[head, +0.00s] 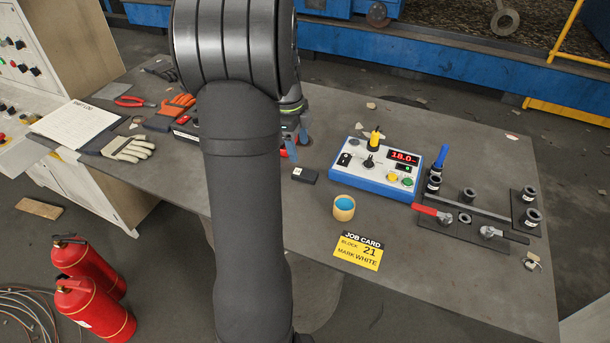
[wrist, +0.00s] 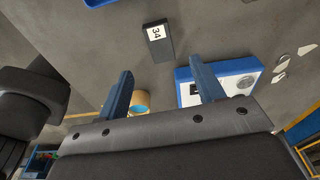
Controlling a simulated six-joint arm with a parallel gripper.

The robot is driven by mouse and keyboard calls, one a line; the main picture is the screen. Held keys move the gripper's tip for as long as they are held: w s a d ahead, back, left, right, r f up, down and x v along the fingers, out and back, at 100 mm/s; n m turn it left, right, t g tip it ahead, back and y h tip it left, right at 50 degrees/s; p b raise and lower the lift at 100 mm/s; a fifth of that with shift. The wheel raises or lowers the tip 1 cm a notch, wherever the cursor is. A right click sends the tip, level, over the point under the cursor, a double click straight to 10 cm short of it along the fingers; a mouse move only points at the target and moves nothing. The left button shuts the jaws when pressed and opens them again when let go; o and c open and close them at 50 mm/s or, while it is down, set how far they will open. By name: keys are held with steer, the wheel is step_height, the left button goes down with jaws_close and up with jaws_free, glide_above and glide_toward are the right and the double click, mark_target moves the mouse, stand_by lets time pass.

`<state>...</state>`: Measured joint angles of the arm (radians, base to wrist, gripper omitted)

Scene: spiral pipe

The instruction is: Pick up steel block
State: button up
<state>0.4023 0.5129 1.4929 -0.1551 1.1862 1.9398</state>
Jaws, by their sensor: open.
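A dark steel block (head: 305,174) with a white label lies flat on the table, right of my arm. In the wrist view the block (wrist: 158,41) shows its label, which reads 34, and it lies beyond the fingertips, apart from them. My gripper (wrist: 162,78) is open and empty, with its two blue-grey fingers spread apart. In the head view my gripper (head: 297,140) is partly hidden behind my arm, just left of and behind the block. A yellow job card (head: 358,250) reads block 21, mark white.
A blue and white control box (head: 377,172) with a red display stands right of the block. A tan cup (head: 344,208) with blue inside stands in front. Valves and pipe fittings (head: 468,220) lie at the right. Gloves (head: 130,148) and pliers (head: 133,102) lie at the left.

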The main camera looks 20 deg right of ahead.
mark_target(305, 173)
steer(key=f, duration=0.6)
steer(key=s+d+f, duration=0.1)
steer(key=f, duration=0.2)
steer(key=shift+s+d, duration=0.1)
steer(key=shift+r, duration=0.1)
steer(key=shift+c, duration=0.4)
steer(key=c, duration=1.3)
steer(key=shift+o, duration=0.2)
steer(key=shift+r, duration=0.1)
